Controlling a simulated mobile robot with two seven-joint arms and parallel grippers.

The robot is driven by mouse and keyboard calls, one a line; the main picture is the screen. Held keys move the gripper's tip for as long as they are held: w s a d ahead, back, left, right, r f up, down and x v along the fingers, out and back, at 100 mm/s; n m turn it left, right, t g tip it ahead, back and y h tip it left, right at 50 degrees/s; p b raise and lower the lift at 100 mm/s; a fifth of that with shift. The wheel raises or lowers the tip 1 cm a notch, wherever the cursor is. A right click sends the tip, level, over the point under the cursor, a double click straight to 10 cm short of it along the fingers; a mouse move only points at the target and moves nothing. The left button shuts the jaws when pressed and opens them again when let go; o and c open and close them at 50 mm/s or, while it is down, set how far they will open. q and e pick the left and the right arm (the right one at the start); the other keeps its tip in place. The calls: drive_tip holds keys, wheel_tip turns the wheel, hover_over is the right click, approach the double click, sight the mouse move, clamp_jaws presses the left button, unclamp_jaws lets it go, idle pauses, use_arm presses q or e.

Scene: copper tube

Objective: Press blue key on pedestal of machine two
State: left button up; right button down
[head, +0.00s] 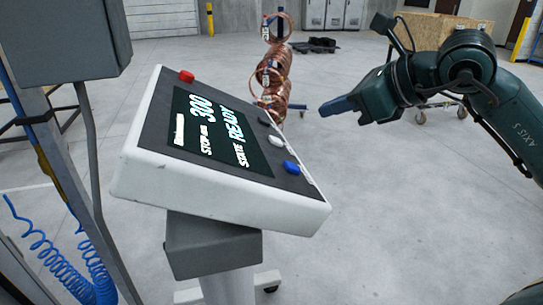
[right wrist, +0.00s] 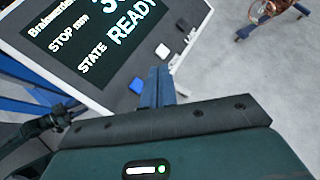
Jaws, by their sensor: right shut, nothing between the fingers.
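The blue key (head: 291,167) sits near the lower right corner of the dark panel on the white pedestal console (head: 200,195). It also shows in the right wrist view (right wrist: 137,85), just left of my fingers. My right gripper (head: 326,109) is shut with nothing in it. Its blue fingers are to the right of and above the blue key in the head view, apart from the console. They show in the right wrist view (right wrist: 158,74) too. The screen (head: 217,130) reads STATE READY. My left gripper is not in view.
A red button (head: 187,76) sits at the console's upper corner. A white key (head: 275,141) and a dark key (head: 264,122) lie beside the blue one. Copper coils (head: 272,85) on a stand are behind. The floor on the right is open.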

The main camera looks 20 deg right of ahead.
sight(292, 168)
drive_tip(key=shift+s+d+r, duration=0.1)
drive_tip(key=a+f+b, duration=0.1)
drive_tip(key=f, duration=0.1)
drive_tip(key=a+f+b, duration=0.1)
drive_tip(key=f, duration=0.1)
drive_tip(key=a+f+b, duration=0.1)
drive_tip(key=f, duration=0.1)
drive_tip(key=shift+a+f, duration=0.25)
drive_tip(key=shift+a+f+b, duration=0.3)
drive_tip(key=shift+f+b, duration=0.1)
drive_tip(key=shift+f, duration=0.05)
drive_tip(key=shift+a+f, duration=0.1)
drive_tip(key=shift+f, duration=0.05)
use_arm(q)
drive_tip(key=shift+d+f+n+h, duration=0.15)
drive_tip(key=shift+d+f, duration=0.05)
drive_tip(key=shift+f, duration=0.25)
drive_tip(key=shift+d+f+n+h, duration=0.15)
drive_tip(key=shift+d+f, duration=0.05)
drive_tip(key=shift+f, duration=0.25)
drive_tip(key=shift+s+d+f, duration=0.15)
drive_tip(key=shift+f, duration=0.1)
